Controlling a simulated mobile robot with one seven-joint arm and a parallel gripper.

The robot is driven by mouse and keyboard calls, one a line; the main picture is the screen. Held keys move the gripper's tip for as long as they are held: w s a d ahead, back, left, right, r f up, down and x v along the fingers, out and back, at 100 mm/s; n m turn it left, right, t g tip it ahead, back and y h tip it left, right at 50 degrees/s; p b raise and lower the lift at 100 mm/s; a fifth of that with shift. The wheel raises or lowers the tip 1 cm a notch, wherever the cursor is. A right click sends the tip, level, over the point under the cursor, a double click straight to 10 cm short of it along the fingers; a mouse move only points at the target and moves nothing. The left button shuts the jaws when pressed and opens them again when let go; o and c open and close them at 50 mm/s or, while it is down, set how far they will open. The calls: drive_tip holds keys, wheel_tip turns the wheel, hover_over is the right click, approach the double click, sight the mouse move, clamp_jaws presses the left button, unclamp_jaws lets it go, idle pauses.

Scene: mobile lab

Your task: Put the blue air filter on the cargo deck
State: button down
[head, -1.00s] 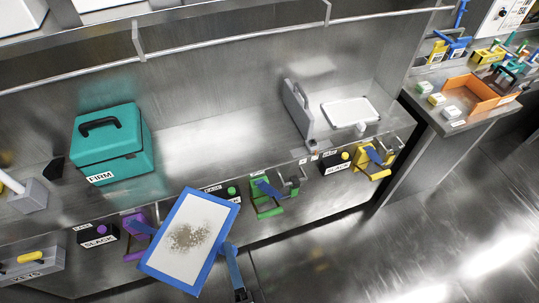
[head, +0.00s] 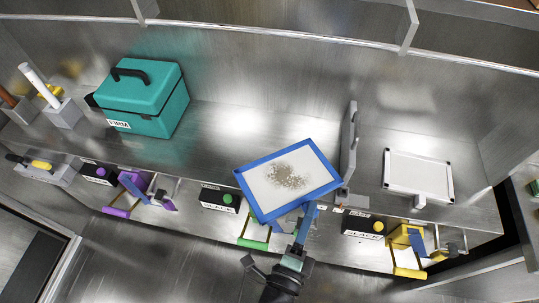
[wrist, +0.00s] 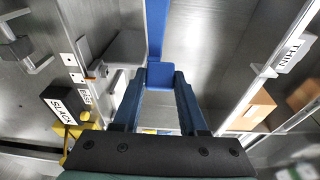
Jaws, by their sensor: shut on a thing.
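The blue air filter (head: 325,183) has a blue frame around a white panel with a grey-brown dirt patch. In the head view it is held tilted, in front of the steel counter's front edge from this view. My gripper (head: 307,221) is shut on the blue tab at the filter's lower edge. In the wrist view the two dark blue fingers of my gripper (wrist: 157,88) close around the blue tab (wrist: 158,74), and the filter's blue edge runs upward from it. No surface is labelled cargo deck; the steel counter (head: 235,135) has bare room.
A teal case (head: 145,95) stands on the counter at left. A grey upright plate (head: 349,145) and a white tray (head: 418,172) stand at right. Purple (head: 120,212), green (head: 252,243) and yellow (head: 407,270) clamps line the front edge. Bare counter lies right of the case.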

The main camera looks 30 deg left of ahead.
sight(281, 195)
drive_tip(key=w+a+f+y+b, duration=0.1)
drive_tip(key=a+b, duration=0.1)
drive_tip(key=b, duration=0.1)
drive_tip(key=w+a+f+n+y+b, duration=0.1)
drive_tip(key=a+f+b, duration=0.1)
drive_tip(key=a+b, duration=0.1)
drive_tip(key=w+a+f+b, duration=0.2)
drive_tip(key=b, duration=0.1)
drive_tip(key=shift+a+f+n+y, duration=0.15)
drive_tip(key=shift+a+n+y, duration=0.1)
drive_tip(key=shift+n+y, duration=0.15)
wheel_tip(281, 195, down, 10)
drive_tip(key=a+b, duration=0.1)
drive_tip(key=b, duration=0.5)
drive_tip(key=shift+w+y, duration=0.3)
drive_tip(key=shift+a+n, duration=0.1)
drive_tip(key=shift+n, duration=0.2)
drive_tip(key=shift+f, duration=0.2)
drive_tip(key=shift+c, duration=2.2)
unclamp_jaws()
drive_tip(key=shift+r, duration=0.1)
